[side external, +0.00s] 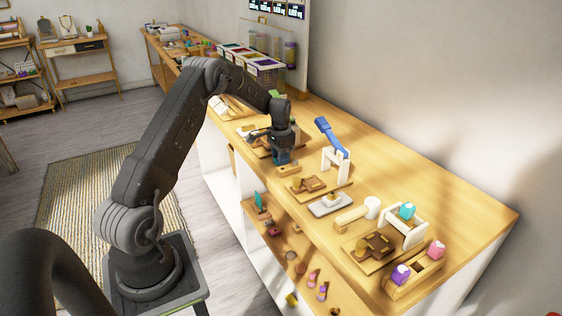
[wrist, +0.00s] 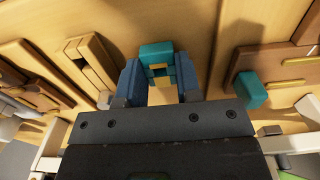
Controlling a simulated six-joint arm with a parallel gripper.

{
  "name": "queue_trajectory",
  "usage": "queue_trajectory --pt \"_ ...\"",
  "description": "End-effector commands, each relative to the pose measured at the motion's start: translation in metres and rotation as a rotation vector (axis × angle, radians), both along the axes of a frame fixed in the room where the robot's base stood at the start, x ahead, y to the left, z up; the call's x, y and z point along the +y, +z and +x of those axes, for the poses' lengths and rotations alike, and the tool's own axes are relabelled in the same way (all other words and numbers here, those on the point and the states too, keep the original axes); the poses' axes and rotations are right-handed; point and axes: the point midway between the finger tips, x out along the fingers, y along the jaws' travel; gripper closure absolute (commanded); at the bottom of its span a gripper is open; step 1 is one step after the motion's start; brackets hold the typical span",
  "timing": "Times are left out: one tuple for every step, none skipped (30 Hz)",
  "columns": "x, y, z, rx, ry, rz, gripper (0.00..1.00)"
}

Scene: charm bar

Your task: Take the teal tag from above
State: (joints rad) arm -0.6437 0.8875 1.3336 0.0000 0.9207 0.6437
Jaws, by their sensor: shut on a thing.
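A teal tag (wrist: 157,51) with a yellow part below it shows between the blue fingers of my gripper (wrist: 160,72) in the wrist view. The fingers are shut on it from both sides. In the side view my gripper (side external: 282,157) points down low over the counter, beside a wooden board. The tag is too small and hidden to make out there. A separate teal block (wrist: 250,91) lies to the right of my fingers in the wrist view, apart from them.
The counter (side external: 460,192) carries a white stand (side external: 335,164) with a blue tool, a white rack (side external: 404,229) with a teal piece (side external: 407,210), and a wooden tray (side external: 413,277) with purple and pink pieces. Clear bins (side external: 252,62) stand behind. Bare counter runs along the wall.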

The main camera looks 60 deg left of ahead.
Motion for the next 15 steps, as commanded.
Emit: queue_trajectory --pt "0.0 0.001 0.0 -0.001 0.0 0.0 0.85" --pt "0.0 0.001 0.0 -0.001 0.0 0.0 0.85" --pt "0.0 0.002 0.0 -0.001 0.0 0.001 0.85" --pt "0.0 0.004 0.0 -0.001 0.0 0.001 0.85" --pt "0.0 0.005 0.0 -0.002 0.0 0.001 0.85" --pt "0.0 0.008 0.001 -0.002 0.0 0.001 0.86" --pt "0.0 0.01 0.001 -0.002 0.0 0.002 0.86" --pt "0.0 0.011 0.001 -0.002 0.0 0.002 0.86" --pt "0.001 0.014 0.001 -0.002 0.0 0.002 0.86" --pt "0.0 0.016 0.001 -0.002 0.0 0.001 0.86" --pt "0.0 0.017 0.001 -0.002 0.0 0.001 0.86" --pt "0.0 0.02 0.001 -0.002 0.0 0.001 0.86" --pt "0.0 0.021 0.001 -0.002 0.0 0.001 0.86" --pt "0.0 0.023 0.001 -0.002 0.0 0.001 0.86" --pt "0.0 0.025 0.001 -0.002 0.0 0.001 0.86"
